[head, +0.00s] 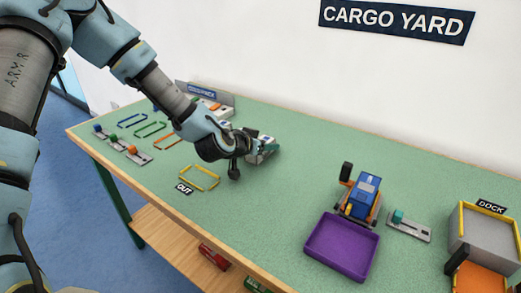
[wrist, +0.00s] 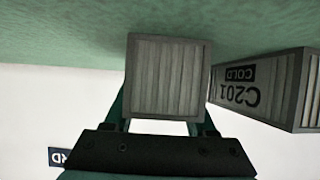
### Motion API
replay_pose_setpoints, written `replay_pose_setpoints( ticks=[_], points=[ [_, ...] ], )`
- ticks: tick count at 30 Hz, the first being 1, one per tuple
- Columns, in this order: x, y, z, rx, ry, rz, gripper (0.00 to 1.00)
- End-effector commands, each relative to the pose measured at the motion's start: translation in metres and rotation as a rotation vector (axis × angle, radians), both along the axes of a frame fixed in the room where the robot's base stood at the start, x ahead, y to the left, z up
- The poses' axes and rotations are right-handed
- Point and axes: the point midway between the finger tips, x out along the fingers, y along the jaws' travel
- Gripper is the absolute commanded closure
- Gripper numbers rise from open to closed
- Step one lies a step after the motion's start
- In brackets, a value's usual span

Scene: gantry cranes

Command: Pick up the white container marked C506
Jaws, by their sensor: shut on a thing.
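A pale grey-white container (wrist: 170,78) with a ribbed end face sits between the fingers of my gripper (wrist: 168,112) in the wrist view. My gripper is shut on it. No marking shows on the face in view, so I cannot read whether it is C506. In the head view my gripper (head: 263,149) is low over the far middle of the green table, and the container is mostly hidden by it. I cannot tell whether the container touches the table.
A grey container marked C201 COLD (wrist: 262,92) stands close on the right in the wrist view. In the head view, a purple tray (head: 342,247), a blue-and-orange vehicle (head: 366,190) and the dock (head: 487,232) are to the right. A yellow outline (head: 200,178) marked OUT lies in front.

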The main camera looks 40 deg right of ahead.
Motion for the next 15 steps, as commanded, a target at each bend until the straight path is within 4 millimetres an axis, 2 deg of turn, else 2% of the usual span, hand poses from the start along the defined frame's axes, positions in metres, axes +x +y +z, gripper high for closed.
replay_pose_setpoints(
  ticks=[1,7,15],
  points=[
    [0.0002,0.0001,-0.0002,0.000,0.000,0.000,0.78],
    [0.0003,0.0002,-0.0002,0.000,0.000,0.000,1.00],
    [0.0003,0.0000,0.0003,0.000,0.000,0.001,1.00]
  ],
)
